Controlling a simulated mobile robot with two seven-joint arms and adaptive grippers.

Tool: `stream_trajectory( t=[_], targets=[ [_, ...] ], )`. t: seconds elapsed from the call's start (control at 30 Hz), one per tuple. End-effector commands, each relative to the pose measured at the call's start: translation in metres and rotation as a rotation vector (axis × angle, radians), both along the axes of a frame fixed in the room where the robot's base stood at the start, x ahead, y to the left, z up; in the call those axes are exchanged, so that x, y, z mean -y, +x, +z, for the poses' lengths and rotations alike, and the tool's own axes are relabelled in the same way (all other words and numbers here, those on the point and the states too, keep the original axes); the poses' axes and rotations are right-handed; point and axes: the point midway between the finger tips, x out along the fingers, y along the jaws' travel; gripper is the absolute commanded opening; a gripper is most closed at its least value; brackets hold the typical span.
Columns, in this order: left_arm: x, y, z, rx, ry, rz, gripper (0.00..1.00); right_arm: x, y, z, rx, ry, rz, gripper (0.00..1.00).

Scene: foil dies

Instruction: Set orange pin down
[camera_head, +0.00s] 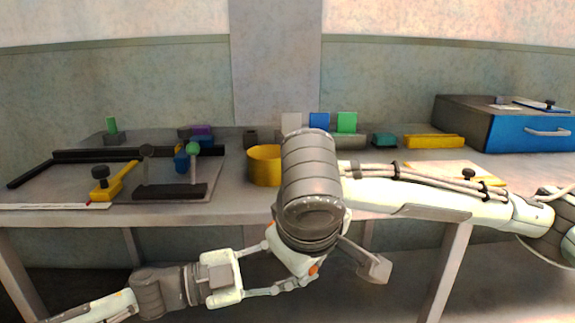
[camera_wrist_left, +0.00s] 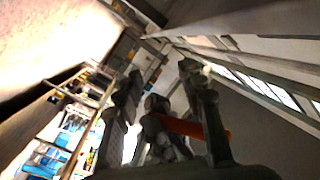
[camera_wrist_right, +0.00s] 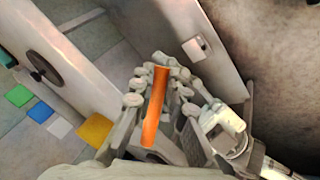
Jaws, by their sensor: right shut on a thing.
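The orange pin (camera_wrist_right: 155,108) is a plain, slim rod. In the right wrist view it lies lengthwise between the fingers of my right gripper (camera_wrist_right: 161,76), which is shut on it. In the left wrist view the pin (camera_wrist_left: 190,127) crosses slantwise near the fingers of my left gripper (camera_wrist_left: 162,80). The left fingers stand apart; I cannot tell whether they touch the pin. In the head view both grippers meet low in front of the table's edge, and my right arm hides much of them. Only a small orange spot shows there, and I cannot tell whether it is the pin.
A yellow round container (camera_head: 263,166) stands on the table (camera_head: 235,207), partly behind my right arm. Dark fixtures and a yellow clamp (camera_head: 108,188) lie at left. Several coloured blocks line the back, with a yellow bar (camera_head: 433,141) and blue drawer box (camera_head: 530,133) at right.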

Motion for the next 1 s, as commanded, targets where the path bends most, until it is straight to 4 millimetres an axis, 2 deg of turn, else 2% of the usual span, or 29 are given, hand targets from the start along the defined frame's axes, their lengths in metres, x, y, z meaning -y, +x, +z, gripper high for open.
stream_trajectory(
  t=[0.03,0.3,0.4,0.5,0.6,0.7,0.87,1.0],
  targets=[
    [-0.022,0.001,0.001,0.035,0.066,-0.042,0.39,0.000,0.000,0.000,0.000,0.000,0.000,0.00],
    [-0.134,-0.017,0.002,0.056,0.317,-0.216,0.39,0.000,0.000,0.000,0.000,0.000,0.000,0.00],
    [-0.162,-0.023,0.008,0.040,0.370,-0.254,0.39,0.000,0.000,0.000,0.000,0.000,0.000,0.00],
    [-0.182,-0.028,0.014,0.020,0.415,-0.290,0.39,0.000,0.000,0.000,0.000,0.000,0.000,0.00],
    [-0.191,-0.032,0.023,-0.004,0.458,-0.335,0.39,0.000,0.000,0.000,0.000,0.000,0.000,0.00],
    [-0.189,-0.032,0.034,-0.032,0.514,-0.390,0.39,0.000,0.000,0.000,0.000,0.000,0.000,0.00],
    [-0.164,-0.026,0.054,-0.084,0.644,-0.490,0.39,0.000,0.000,0.000,0.000,0.000,0.000,0.00],
    [-0.133,-0.020,0.074,-0.122,0.792,-0.546,0.39,0.000,0.000,0.000,0.000,0.000,0.000,0.00]
  ],
)
